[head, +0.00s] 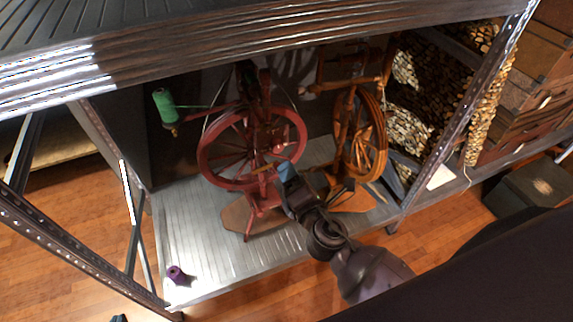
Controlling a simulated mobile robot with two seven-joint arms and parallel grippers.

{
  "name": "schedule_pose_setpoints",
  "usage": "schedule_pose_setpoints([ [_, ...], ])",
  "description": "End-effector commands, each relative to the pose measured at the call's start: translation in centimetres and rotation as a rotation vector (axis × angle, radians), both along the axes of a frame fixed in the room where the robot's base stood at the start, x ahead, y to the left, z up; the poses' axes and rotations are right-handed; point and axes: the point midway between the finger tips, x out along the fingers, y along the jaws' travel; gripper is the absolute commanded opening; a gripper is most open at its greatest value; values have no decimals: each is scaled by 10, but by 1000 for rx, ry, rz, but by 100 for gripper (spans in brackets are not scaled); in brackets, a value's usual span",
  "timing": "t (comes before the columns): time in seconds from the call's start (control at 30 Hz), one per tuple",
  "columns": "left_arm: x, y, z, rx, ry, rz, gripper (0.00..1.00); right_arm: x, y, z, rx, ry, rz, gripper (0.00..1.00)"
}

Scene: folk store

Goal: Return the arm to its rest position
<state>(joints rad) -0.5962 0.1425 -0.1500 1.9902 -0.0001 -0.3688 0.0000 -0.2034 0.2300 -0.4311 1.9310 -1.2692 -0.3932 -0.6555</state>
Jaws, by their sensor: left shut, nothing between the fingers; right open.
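My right arm comes in from the lower right over the metal shelf (200,215). Its gripper (287,176) is open, in front of the red spinning wheel (290,120), with nothing seen held in it. The picture does not show whether it touches the wheel. A small dark tip at the bottom left edge appears to be my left gripper (119,318). It is shut and empty, low beside the shelf's front left corner; the rest of that arm is out of view.
A brown spinning wheel (372,135) stands right of the red one. A green spool (164,106) is at the left, and a purple spool (177,274) lies near the shelf's front left corner. Metal posts (460,115) and an upper shelf (250,40) frame the space.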

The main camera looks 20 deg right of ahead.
Motion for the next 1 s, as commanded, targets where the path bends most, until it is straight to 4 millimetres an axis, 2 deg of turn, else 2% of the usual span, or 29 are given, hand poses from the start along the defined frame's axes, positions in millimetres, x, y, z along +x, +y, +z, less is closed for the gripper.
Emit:
schedule_pose_setpoints([
  [0.2, -2, 0, -3, -1, 4, 1, 0, -9, 0, 0, -1, 0, 0, 62],
  [0.77, -5, 1, -4, 0, 11, 4, 0, -9, 0, 0, 11, -1, 0, 62],
  [0.87, -4, 1, -4, 0, 9, 2, 0, -9, 0, 0, 80, 7, 2, 62],
  [1.0, -3, 0, -3, 0, 6, 2, 0, -8, 0, -7, 350, 70, 4, 62],
])
